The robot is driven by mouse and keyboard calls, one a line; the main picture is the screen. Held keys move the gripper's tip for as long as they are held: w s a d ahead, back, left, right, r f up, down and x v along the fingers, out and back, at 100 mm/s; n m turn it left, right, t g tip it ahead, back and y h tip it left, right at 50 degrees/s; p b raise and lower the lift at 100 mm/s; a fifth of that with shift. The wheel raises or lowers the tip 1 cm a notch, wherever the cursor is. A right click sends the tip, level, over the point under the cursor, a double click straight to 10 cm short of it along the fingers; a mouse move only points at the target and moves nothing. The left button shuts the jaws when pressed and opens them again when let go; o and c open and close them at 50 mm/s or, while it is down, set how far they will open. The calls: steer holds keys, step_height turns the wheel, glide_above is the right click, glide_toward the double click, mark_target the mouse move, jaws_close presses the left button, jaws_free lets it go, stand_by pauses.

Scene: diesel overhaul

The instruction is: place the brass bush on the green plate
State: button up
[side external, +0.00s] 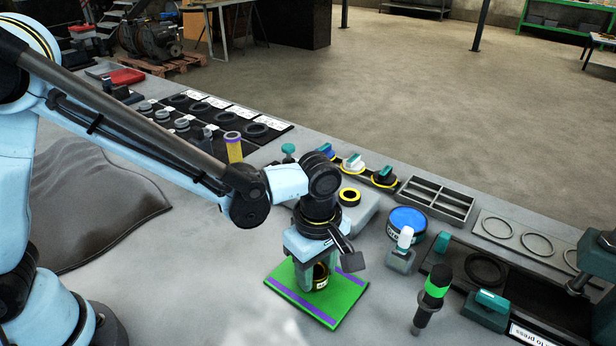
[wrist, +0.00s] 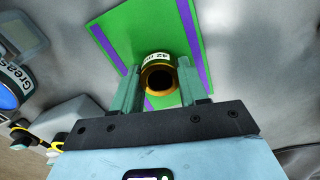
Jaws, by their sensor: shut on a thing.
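The brass bush (wrist: 158,75) is a short golden ring with a dark bore and a white label on its side. In the side view the bush (side external: 320,277) is partly hidden by the fingers. The green plate (side external: 345,293) has purple stripes along two edges and lies flat on the bench; it fills the upper middle of the wrist view (wrist: 140,28). My gripper (side external: 318,283) points down over the plate, its green fingers on either side of the bush and shut on it. The bush is at the plate's middle; I cannot tell whether it touches the surface.
Bare bench lies left of the plate.

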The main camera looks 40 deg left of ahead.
mark_target(316, 270)
steer(key=o, duration=1.2)
steer(key=shift+f, duration=0.15)
steer(key=shift+o, duration=0.2)
step_height(316, 270, up, 12)
steer(key=s+a+m+t, duration=0.2)
steer(key=a+m+t, duration=0.1)
steer(key=a+m, duration=0.4)
steer(key=s+a+m+t, duration=0.3)
steer(key=a+m, duration=0.5)
steer(key=a, duration=0.5)
steer(key=shift+r+t, duration=0.3)
steer(key=shift+t, duration=0.3)
